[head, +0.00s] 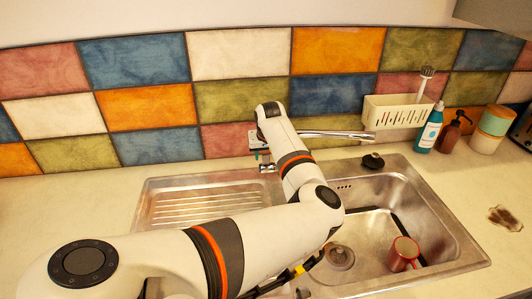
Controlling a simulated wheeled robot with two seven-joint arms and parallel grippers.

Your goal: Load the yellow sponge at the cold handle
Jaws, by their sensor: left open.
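My left arm reaches across the sink, and my left gripper (262,155) is at the faucet (335,134), pointing down behind my wrist and largely hidden. It is open. A small blue and white patch (256,137) shows beside it near the faucet base; I cannot tell whether it is the cold handle. No sponge shows clearly. A small yellow patch (299,270) shows beside dark parts below my arm, too little to identify. My right gripper is not in view.
The steel sink (455,225) has a ribbed drainboard at left and a basin holding a red mug (403,254). The left counter is clear.

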